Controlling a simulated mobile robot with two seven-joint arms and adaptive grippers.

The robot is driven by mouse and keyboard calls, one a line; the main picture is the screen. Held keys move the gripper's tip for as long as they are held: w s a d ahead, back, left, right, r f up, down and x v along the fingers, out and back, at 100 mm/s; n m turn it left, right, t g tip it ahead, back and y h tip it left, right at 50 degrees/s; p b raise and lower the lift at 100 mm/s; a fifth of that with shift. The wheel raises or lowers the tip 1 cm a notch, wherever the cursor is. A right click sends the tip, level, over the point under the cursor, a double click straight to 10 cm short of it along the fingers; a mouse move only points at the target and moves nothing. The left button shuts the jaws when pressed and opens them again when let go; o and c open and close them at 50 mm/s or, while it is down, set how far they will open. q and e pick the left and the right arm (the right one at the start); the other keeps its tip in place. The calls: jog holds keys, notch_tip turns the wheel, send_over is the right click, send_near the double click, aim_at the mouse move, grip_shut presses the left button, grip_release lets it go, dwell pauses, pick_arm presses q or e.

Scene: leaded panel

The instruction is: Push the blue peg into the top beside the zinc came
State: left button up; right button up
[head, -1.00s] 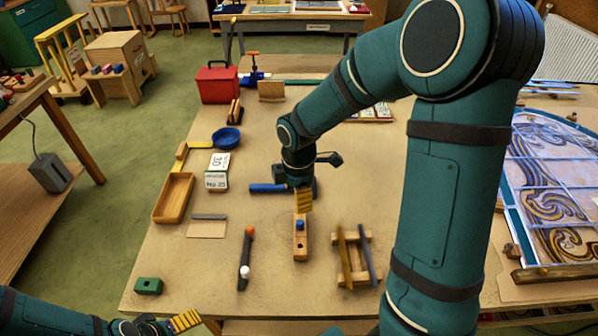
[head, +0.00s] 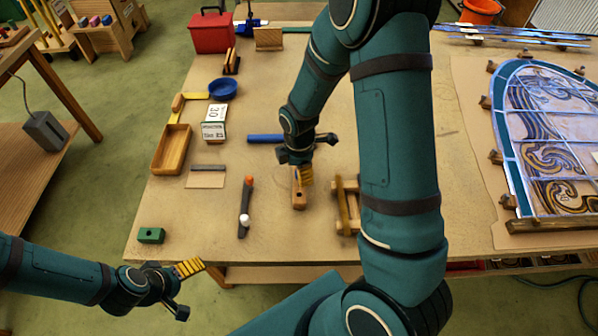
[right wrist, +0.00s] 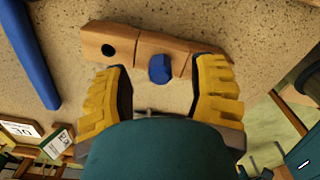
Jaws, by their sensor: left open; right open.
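The blue peg (right wrist: 159,69) stands in a wooden block (right wrist: 140,46) in the right wrist view, with a dark hole to its left. My right gripper (right wrist: 166,95) is open, one yellow finger on each side of the peg, apart from it. In the head view, my right gripper (head: 304,174) is over the block (head: 299,198) and hides the peg. My left gripper (head: 190,289) is open and empty off the table's front left edge. The leaded panel (head: 545,140) lies on the bench top (head: 470,215) at the right. I cannot single out the zinc came.
Several small wooden blocks (head: 496,157) stand around the panel. A wooden rack (head: 344,205) is right of the peg block. A dark tool with a white ball (head: 244,218) lies left of it. Blue strips (head: 520,36) lie at the back right. My right arm crosses above the table.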

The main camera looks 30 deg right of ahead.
jog(key=shift+f, duration=0.55)
grip_shut()
